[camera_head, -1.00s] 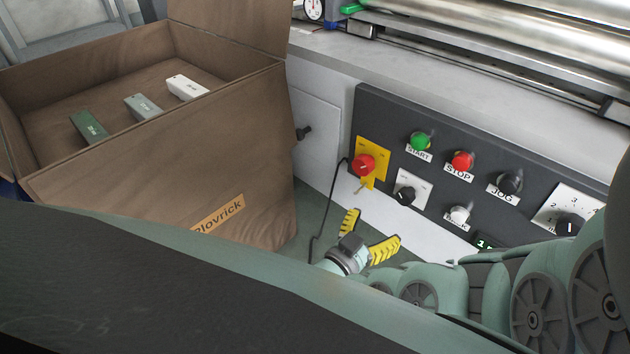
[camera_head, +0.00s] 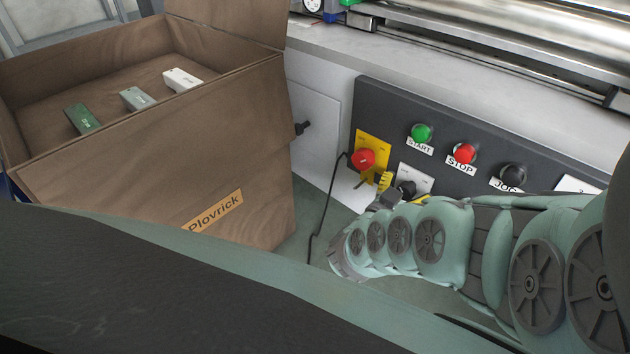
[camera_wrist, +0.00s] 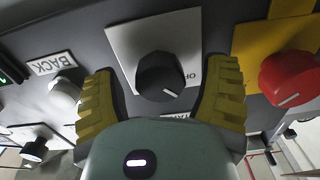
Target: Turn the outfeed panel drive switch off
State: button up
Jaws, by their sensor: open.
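A black rotary switch (camera_wrist: 168,76) on a white plate (camera_wrist: 125,42) is in the middle of the wrist view. Its pointer has a white mark, and the word OFF is partly readable beside it. My gripper (camera_wrist: 163,88) is open, with one yellow finger on each side of the switch. I cannot tell whether either finger touches it. In the head view the same switch (camera_head: 406,189) sits low on the dark panel (camera_head: 380,103), with my gripper (camera_head: 386,185) just left of it and partly hidden by my arm.
Green START (camera_head: 421,133), red STOP (camera_head: 465,153) and black JOG (camera_head: 513,176) buttons lie right. A brown box (camera_head: 150,165) and a hanging cable (camera_head: 328,205) are left.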

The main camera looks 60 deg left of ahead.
jog(key=shift+s, duration=0.1)
jog(key=c, duration=1.2)
jog(key=shift+n, duration=0.4)
jog(key=o, duration=1.2)
jog(key=v, duration=1.2)
jog(key=shift+r, duration=0.1)
